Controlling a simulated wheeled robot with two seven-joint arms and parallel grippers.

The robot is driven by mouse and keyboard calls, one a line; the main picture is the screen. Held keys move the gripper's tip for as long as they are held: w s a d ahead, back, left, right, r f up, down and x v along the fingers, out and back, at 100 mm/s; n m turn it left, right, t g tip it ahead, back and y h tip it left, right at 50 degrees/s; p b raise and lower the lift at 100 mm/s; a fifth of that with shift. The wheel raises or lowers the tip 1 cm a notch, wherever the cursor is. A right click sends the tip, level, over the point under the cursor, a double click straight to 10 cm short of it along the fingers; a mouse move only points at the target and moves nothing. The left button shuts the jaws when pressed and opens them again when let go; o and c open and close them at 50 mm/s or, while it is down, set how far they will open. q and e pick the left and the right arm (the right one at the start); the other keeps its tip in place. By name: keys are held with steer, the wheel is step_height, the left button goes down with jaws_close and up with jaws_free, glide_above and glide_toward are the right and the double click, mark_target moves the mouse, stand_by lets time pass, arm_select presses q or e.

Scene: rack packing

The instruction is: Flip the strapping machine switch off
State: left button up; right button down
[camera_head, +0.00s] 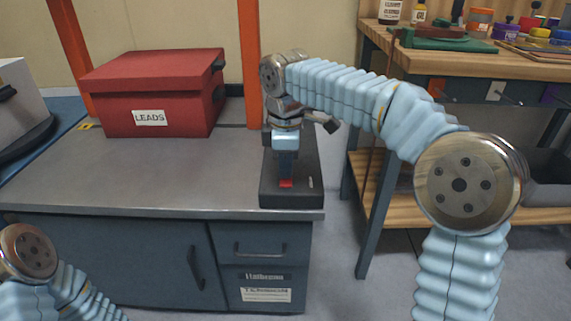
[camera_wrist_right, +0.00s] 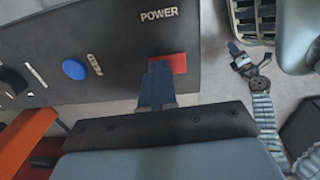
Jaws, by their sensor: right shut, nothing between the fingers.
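The strapping machine (camera_head: 271,190) is a dark, low box at the right end of the grey bench top. Its red switch (camera_head: 286,184) shows near the front of its top. In the right wrist view the red switch (camera_wrist_right: 181,62) sits below the word POWER on the dark panel (camera_wrist_right: 115,25). My right gripper (camera_head: 286,168) points down over the machine, shut and empty. In the wrist view its fingertips (camera_wrist_right: 158,66) overlap the left part of the switch; I cannot tell whether they touch it. Only a part of my left arm shows at lower left; its gripper is out of view.
A blue button (camera_wrist_right: 74,69) and a black knob (camera_wrist_right: 12,80) are on the same panel. A red LEADS box (camera_head: 150,95) stands on the bench (camera_head: 180,170) to the left, beside orange posts. A wooden workbench (camera_head: 480,68) with jars is at right. The bench middle is clear.

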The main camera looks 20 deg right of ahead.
mark_target(285, 182)
arm_select(q)
steer(key=shift+f, duration=0.15)
arm_select(e)
steer(key=shift+s+a+f, duration=0.25)
steer(key=shift+s+f, duration=0.05)
steer(key=shift+s, duration=0.4)
arm_select(q)
steer(key=shift+a, duration=0.15)
arm_select(e)
step_height(285, 182, up, 6)
steer(key=p, duration=0.5)
steer(key=shift+s+f+p, duration=0.1)
steer(key=shift+f+p, duration=0.05)
steer(key=shift+p, duration=0.2)
arm_select(q)
steer(key=d+r+p, duration=0.1)
steer(key=d+r, duration=0.2)
steer(key=r, duration=0.4)
steer(key=shift+s, duration=0.35)
arm_select(e)
step_height(285, 182, up, 9)
steer(key=shift+s, duration=0.15)
steer(key=shift+f, duration=0.15)
